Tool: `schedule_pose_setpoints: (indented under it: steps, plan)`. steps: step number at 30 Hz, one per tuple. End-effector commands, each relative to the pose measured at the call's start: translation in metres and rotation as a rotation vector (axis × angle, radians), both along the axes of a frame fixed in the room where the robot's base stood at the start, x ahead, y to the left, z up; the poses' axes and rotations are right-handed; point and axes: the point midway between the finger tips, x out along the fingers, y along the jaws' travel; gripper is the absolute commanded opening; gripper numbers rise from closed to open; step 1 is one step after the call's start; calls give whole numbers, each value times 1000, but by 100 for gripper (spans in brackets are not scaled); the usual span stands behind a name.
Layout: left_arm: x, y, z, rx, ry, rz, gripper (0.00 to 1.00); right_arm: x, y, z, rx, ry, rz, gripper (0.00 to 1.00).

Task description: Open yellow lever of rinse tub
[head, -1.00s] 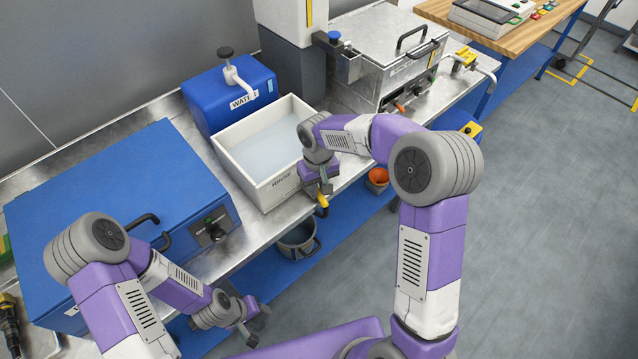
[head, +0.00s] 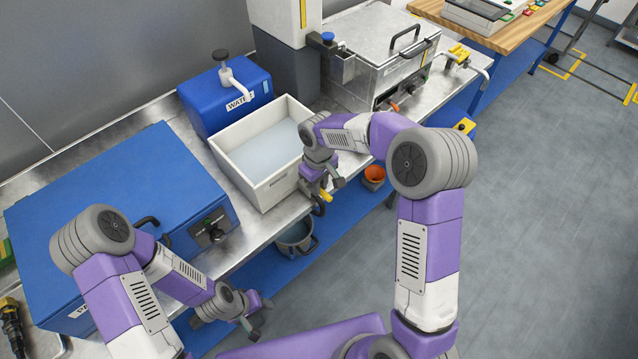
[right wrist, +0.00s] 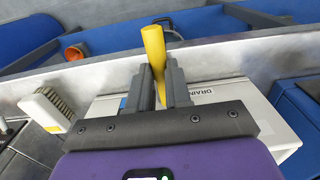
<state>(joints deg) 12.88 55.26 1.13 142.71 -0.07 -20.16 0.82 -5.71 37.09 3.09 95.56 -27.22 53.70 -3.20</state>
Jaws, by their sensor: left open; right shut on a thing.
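The rinse tub (head: 275,190) is a white open box with pale liquid in it, standing at the front of the steel bench. Its yellow lever (head: 327,197) is low at the tub's front right corner. My right gripper (head: 323,186) is there, shut on the lever. In the right wrist view the yellow lever (right wrist: 153,45) stands between the two dark fingers of my right gripper (right wrist: 162,85), its end reaching past the fingertips. The lever's base is hidden. Printed letters "DRAIN" show beside the fingers. My left gripper (head: 259,319) is open and empty, in front of the bench at lower left.
A blue water canister (head: 225,98) stands behind the tub. A blue lidded box (head: 115,205) is on the left, a steel lidded machine (head: 380,55) on the right. Below are a grey pot (head: 295,238) and an orange cup (head: 374,175).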

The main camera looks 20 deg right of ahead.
Motion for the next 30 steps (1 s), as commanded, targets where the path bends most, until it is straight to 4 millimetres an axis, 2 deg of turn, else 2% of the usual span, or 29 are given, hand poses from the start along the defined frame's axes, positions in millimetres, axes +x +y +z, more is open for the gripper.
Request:
schedule_pose_setpoints:
  steps: [3,4,6,16,27,30]
  plan:
    - [0,0,0,0,0,0,43,1,0,1,-3,-4,8,0]
    - [0,0,0,0,0,0,43,1,0,1,-2,-5,8,21]
    - [0,0,0,0,0,0,43,1,0,1,-2,-3,7,29]
    - [0,0,1,0,0,0,43,1,0,5,-2,-3,3,29]
    - [0,0,9,0,0,0,43,1,0,63,-1,-6,4,29]
    - [0,0,10,0,0,0,43,1,0,72,-1,-4,5,29]
